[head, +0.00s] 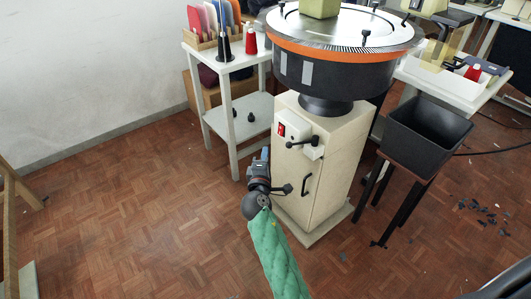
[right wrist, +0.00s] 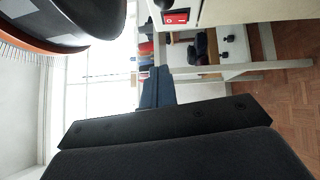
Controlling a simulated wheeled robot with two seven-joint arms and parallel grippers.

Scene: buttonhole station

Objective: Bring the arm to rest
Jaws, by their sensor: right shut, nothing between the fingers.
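My right arm comes in from the bottom of the head view in a green quilted sleeve (head: 276,256). My right gripper (head: 265,154) is shut and empty, just left of the cream machine cabinet (head: 318,178). In the right wrist view the gripper's blue-grey fingers (right wrist: 157,88) show beyond its dark body, with nothing between them. Whether the gripper touches the cabinet I cannot tell. My left gripper is not in view.
A round dark turntable with an orange rim (head: 340,52) tops the cabinet, with a red switch (head: 281,130) below. A white side table (head: 214,72) stands behind the gripper. A black bin (head: 428,132) is on a stand at right.

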